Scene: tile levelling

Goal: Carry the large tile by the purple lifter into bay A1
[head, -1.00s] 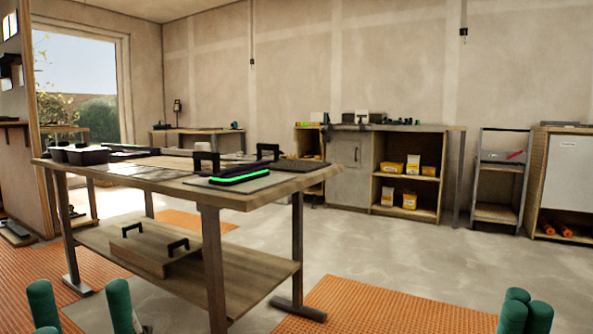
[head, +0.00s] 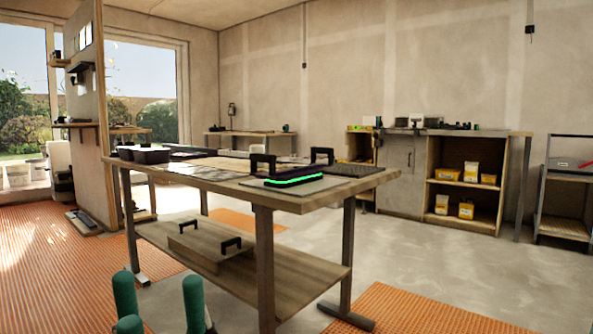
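A dark bar with a lit green strip (head: 297,180), possibly the purple lifter, lies at the near right end of the workbench; its purple colour is hard to make out. It rests on a flat grey slab (head: 315,187), which may be the large tile. Two black handles (head: 263,163) stand up just behind the bar; I cannot tell what they are fixed to. Bay A1 cannot be made out. My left gripper (head: 160,298) is low at the bottom left, its green fingers apart and empty, in front of the bench. My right gripper is out of view.
The workbench (head: 222,182) holds dark trays (head: 146,155) at its left end. Its lower shelf (head: 270,264) carries a wooden board with handles (head: 206,245). Orange mats (head: 378,308) lie on the floor.

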